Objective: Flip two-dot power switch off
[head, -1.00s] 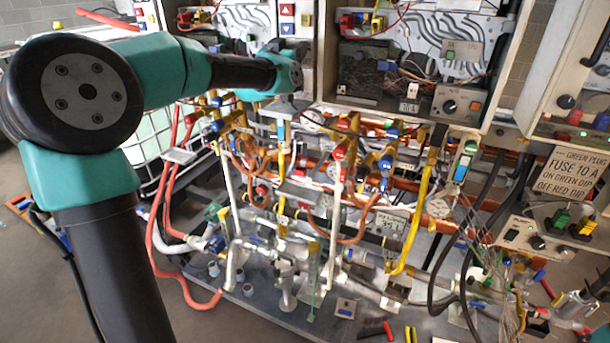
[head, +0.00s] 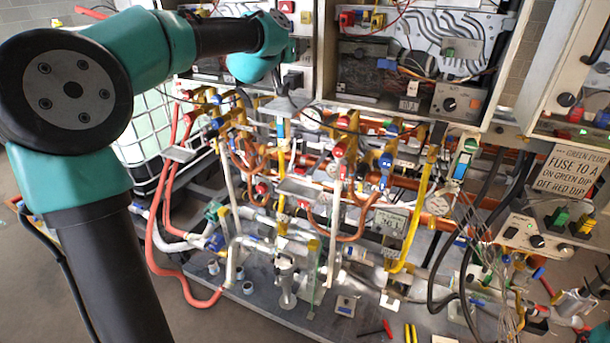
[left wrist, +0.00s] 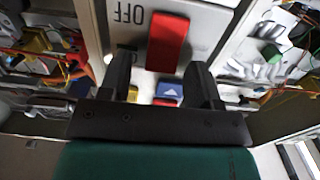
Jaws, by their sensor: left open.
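In the left wrist view a red rocker switch (left wrist: 168,42) stands on a light panel. Upside-down lettering "OFF" (left wrist: 129,14) is printed beside it on the left. My left gripper (left wrist: 161,62) is open and empty, with its two fingers on either side of the lower part of the switch in this view. I cannot tell whether they touch it. No dot marks can be made out on the panel. In the head view my left arm reaches to the upper left cabinet, and its wrist hides most of the panel there. My right gripper is not in view.
Below the switch in the wrist view are a blue button with a white triangle (left wrist: 169,91) and a red one. Cabinet walls and wires flank the panel. Pipes and valves crowd the rack under the cabinets. A fuse sign (head: 571,171) stands at the right.

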